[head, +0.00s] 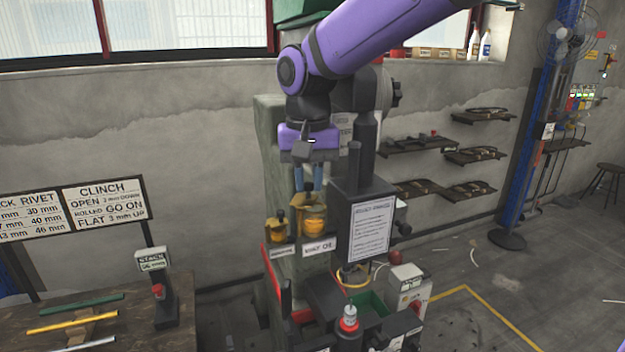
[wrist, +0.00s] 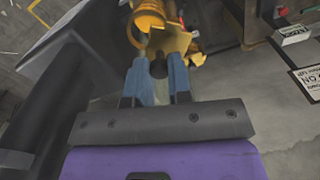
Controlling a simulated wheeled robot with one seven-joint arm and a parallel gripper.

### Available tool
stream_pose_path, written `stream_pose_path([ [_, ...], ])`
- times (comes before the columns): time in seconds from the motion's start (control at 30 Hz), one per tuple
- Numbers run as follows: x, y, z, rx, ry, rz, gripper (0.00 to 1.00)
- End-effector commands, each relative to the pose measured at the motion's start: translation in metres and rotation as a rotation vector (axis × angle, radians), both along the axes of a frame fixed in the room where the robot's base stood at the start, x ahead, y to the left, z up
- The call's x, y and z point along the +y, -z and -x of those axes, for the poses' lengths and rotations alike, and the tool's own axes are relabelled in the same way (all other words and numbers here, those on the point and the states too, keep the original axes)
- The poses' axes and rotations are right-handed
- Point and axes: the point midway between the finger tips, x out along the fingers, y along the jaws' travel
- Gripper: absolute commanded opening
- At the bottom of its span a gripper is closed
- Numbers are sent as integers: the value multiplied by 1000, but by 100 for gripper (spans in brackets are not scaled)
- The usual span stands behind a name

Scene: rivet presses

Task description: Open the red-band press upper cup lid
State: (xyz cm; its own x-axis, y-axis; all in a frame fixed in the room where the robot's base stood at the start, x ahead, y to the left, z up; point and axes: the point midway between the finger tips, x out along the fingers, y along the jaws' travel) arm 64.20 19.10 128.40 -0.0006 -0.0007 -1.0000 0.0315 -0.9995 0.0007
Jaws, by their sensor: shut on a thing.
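Two brass cups with amber bodies stand side by side on a ledge of the red-edged press (head: 268,258). My gripper (head: 309,186) points down over the right cup (head: 314,221), which has a white label below it. The left cup (head: 277,230) is clear of my gripper. In the wrist view, my blue fingertips (wrist: 160,68) are shut on a small dark knob (wrist: 158,66) at the brass lid (wrist: 174,43). An amber cup (wrist: 147,22) shows just beyond.
A dark press column with a white notice (head: 370,230) stands close to the right of the cups. A workbench (head: 115,335) with coloured rods and a sign board (head: 75,208) is at left. Wall shelves (head: 415,146) are at right. Open floor lies at the right.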

Motion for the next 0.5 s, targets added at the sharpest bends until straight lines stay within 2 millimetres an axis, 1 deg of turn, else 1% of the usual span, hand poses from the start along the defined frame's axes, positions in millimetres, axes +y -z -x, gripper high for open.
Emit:
stream_pose_path([
  [0.5,15,-1,-5,-2,-468,-1,0],
])
